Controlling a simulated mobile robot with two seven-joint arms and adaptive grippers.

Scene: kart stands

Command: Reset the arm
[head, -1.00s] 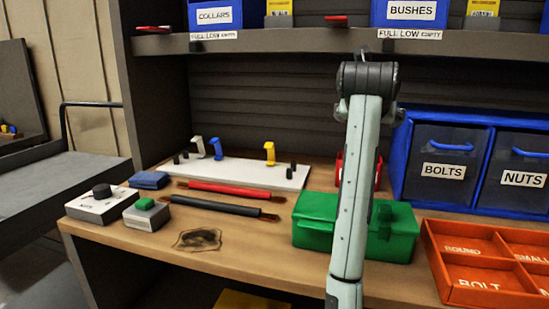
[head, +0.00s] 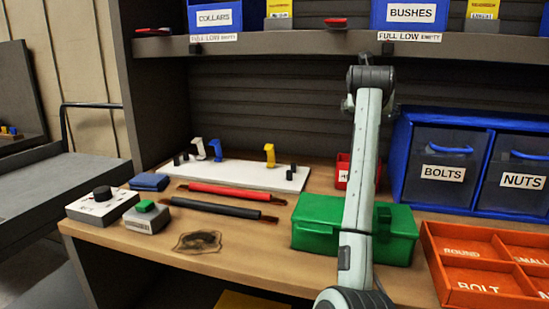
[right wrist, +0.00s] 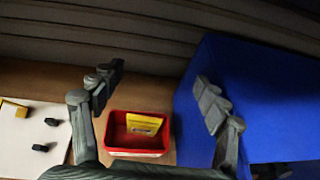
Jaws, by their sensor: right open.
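My right arm rises from the bottom of the head view, in front of the green box (head: 318,222). Its gripper is mostly hidden behind the arm's dark joint in that view. In the right wrist view the right gripper (right wrist: 158,92) is open, its two fingers wide apart with nothing between them. Beyond the fingers, a small red bin (right wrist: 118,150) holding a yellow item (right wrist: 144,124) stands on the bench. The red bin also shows beside the arm in the head view (head: 343,170). My left gripper is not in view.
A blue cabinet (head: 402,150) with BOLTS and NUTS drawers stands right of the arm. An orange divided tray (head: 432,262) lies in front of it. A shelf (head: 290,43) with bins crosses above. A white board (head: 240,174), red and black brushes and two small boxes are on the left.

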